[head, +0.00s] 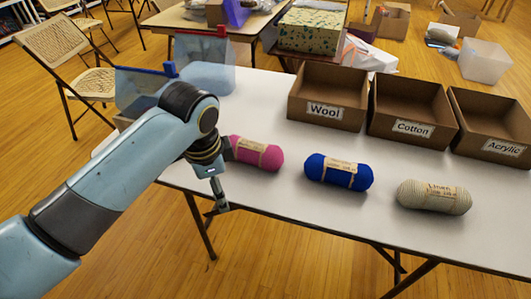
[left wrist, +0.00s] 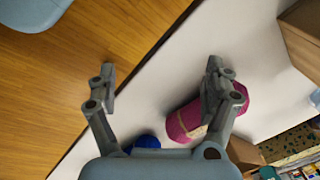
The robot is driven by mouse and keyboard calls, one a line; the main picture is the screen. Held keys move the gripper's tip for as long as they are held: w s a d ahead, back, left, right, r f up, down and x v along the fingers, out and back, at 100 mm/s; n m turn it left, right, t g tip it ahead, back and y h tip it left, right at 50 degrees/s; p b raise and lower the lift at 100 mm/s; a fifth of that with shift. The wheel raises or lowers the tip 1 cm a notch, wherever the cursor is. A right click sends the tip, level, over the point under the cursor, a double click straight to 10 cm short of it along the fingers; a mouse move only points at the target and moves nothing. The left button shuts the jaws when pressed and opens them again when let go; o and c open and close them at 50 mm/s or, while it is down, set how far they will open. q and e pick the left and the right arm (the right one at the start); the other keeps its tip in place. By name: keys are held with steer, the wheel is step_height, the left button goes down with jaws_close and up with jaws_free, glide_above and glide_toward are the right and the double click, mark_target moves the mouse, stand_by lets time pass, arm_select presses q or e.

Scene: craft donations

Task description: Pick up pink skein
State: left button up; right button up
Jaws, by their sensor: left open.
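The pink skein (head: 262,154) lies on the white table with a paper band around it, near the table's front left. My left gripper (head: 219,195) is just left of it and over the table's front edge; the arm hides the skein's left end. In the left wrist view the gripper (left wrist: 160,72) has its fingers wide apart with nothing between them. The pink skein (left wrist: 180,123) shows there behind the right finger, partly covered by it. I cannot tell whether they touch. My right gripper is not in view.
A blue skein (head: 325,168) and a beige skein (head: 415,195) lie to the right. Open boxes labelled Wool (head: 317,87), Cotton (head: 395,106) and Acrylic (head: 480,125) stand behind. Translucent bins (head: 207,75) stand at the table's back left. The table middle is clear.

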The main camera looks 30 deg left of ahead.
mark_target(252, 144)
arm_select(q)
steer(key=w+r+m, duration=0.2)
steer(key=w, duration=0.2)
steer(key=w+r+m+g, duration=0.1)
steer(key=w+r+m, duration=0.2)
steer(key=w, duration=0.1)
steer(key=w+r+m, duration=0.2)
steer(key=w, duration=0.3)
steer(key=shift+a+r+m+h+p, duration=0.2)
steer(key=shift+r+m+h+p, duration=0.1)
steer(key=shift+r+m, duration=0.1)
steer(key=shift+w+m+g, duration=0.2)
steer(key=shift+m+g, duration=0.1)
step_height(252, 144, down, 10)
steer(key=shift+w+d+f+b, duration=0.1)
steer(key=shift+d+b, duration=0.05)
steer(key=shift+b, duration=0.7)
steer(key=c, duration=1.2)
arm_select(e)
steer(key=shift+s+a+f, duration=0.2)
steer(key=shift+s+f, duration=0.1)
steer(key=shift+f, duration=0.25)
